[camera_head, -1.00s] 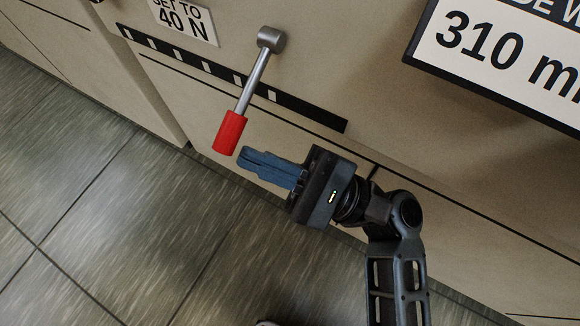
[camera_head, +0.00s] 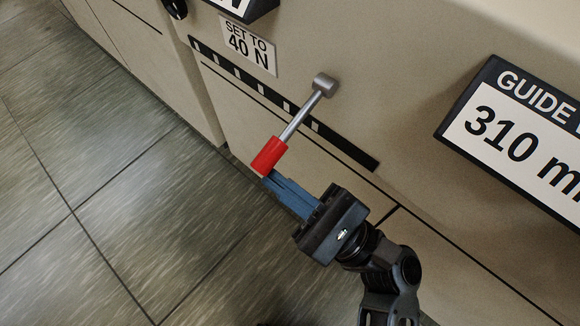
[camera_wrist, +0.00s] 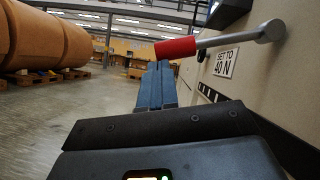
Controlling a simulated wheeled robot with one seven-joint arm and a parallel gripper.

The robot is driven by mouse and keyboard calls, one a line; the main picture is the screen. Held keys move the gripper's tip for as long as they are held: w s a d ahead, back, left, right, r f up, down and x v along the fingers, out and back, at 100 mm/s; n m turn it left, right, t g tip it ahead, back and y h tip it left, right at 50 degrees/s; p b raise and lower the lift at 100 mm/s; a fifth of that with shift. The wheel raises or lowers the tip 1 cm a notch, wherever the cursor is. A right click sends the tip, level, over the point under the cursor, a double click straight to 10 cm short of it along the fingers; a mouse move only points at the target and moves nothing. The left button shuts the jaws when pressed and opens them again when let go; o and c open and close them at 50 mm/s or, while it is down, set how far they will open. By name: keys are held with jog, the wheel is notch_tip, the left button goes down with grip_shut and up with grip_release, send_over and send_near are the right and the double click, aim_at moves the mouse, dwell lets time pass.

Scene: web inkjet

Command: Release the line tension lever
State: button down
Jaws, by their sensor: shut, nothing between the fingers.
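The line tension lever is a silver rod (camera_head: 301,115) with a red grip (camera_head: 269,155), on a round grey pivot (camera_head: 325,84) fixed to the beige machine panel. In the head view it hangs down and to the left from the pivot. My gripper (camera_head: 267,179) is shut and empty, its blue fingers pressed together. The fingertips are at the lower end of the red grip, seemingly touching or very close to it; contact is not certain. In the wrist view the red grip (camera_wrist: 175,48) lies just beyond the fingertips (camera_wrist: 159,66), with the rod running right to its pivot.
A black strip with white marks (camera_head: 350,147) runs behind the lever. A "SET TO 40 N" label (camera_head: 248,46) is above left and a "310" guide sign (camera_head: 525,145) at right. Open tiled floor (camera_head: 100,180) lies left. Large brown rolls (camera_wrist: 45,40) stand at left in the wrist view.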

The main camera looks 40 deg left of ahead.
jog(key=r+m+t+p, duration=0.2)
jog(key=r+m+p, duration=0.1)
jog(key=m+p, duration=0.1)
jog(key=s+r+m+t+p, duration=0.1)
jog(key=r+m+t+p, duration=0.2)
jog(key=p, duration=0.3)
jog(key=s+r+m+t+p, duration=0.1)
jog(key=r+m+t+p, duration=0.2)
jog(key=m+p, duration=0.1)
jog(key=shift+s+a+m+p, duration=0.1)
jog(key=shift+s+m+p, duration=0.1)
jog(key=shift+m+p, duration=0.35)
jog(key=shift+w+r+m+t+h+p, duration=0.15)
jog(key=shift+r+m+t+h+p, duration=0.2)
jog(key=shift+r+m+p, duration=0.45)
jog(key=shift+w+r+m+t+h+p, duration=0.2)
jog(key=shift+r+m+t+p, duration=0.3)
jog(key=shift+p, duration=0.45)
jog(key=shift+r, duration=0.25)
